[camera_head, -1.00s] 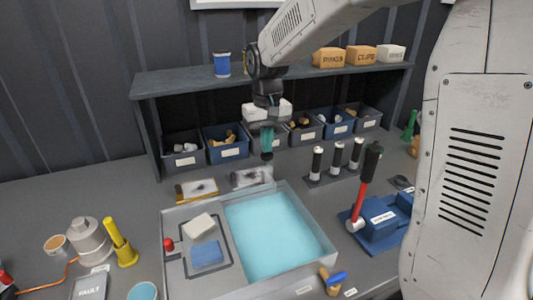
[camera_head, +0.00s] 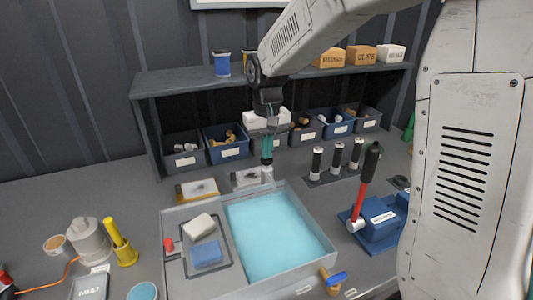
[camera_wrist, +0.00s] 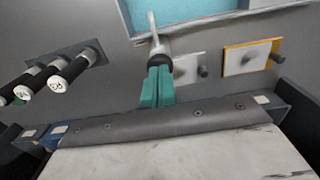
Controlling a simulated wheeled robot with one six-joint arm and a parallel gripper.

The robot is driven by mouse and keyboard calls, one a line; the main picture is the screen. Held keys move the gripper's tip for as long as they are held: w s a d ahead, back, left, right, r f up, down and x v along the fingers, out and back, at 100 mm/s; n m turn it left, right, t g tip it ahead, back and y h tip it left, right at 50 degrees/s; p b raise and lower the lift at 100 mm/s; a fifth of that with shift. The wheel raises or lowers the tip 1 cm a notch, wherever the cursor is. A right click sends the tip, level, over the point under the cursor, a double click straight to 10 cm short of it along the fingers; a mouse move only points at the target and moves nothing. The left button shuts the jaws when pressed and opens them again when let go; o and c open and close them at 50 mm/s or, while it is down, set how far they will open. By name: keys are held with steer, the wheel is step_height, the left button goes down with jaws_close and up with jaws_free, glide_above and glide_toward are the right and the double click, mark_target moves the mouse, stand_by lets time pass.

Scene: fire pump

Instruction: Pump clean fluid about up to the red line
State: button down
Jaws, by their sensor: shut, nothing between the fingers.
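A tray of light-blue fluid (camera_head: 275,235) sits mid-bench; it also shows at the top of the wrist view (camera_wrist: 185,10). My gripper (camera_head: 267,162) is shut and empty, its teal fingers pointing down behind the tray's back edge. In the wrist view the fingertips (camera_wrist: 158,66) are close to a small pale spout-like fitting (camera_wrist: 155,42) that points toward the tray; I cannot tell whether they touch. A blue unit (camera_head: 380,220) with a red lever (camera_head: 362,195) and black grip stands right of the tray. I cannot make out a red line.
Left of the fluid are a white block (camera_head: 199,225) and a blue block (camera_head: 207,253). Bins (camera_head: 228,150) line the back under a shelf (camera_head: 180,80). A yellow-handled part (camera_head: 118,242) stands at left.

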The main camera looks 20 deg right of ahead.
steer(key=shift+f, duration=0.45)
steer(key=shift+r, duration=1.55)
steer(key=shift+f, duration=0.15)
steer(key=shift+f, duration=1.35)
steer(key=shift+r, duration=1.45)
